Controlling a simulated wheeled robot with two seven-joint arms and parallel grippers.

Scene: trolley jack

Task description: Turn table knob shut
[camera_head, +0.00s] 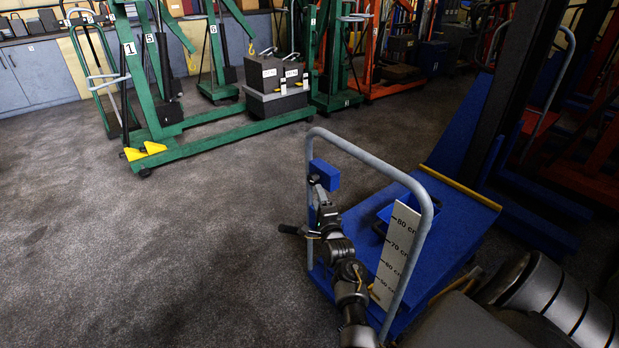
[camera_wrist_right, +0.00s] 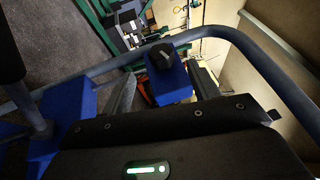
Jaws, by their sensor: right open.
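The table knob (camera_wrist_right: 162,57) is black with a pale pointer mark and sits on a blue box (camera_wrist_right: 170,86) fixed to the grey push handle (camera_wrist_right: 225,34). In the head view the blue box (camera_head: 325,175) is at the handle's left side. My right gripper (camera_head: 317,186) is close to the box. In the right wrist view its open fingers (camera_wrist_right: 162,72) stand on either side of the knob and box, with gaps visible. I cannot tell whether either finger touches. My left gripper is not in view.
The blue lift table (camera_head: 455,210) carries a white height scale (camera_head: 396,250) behind its handle. The dark floor (camera_head: 170,240) to the left is clear.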

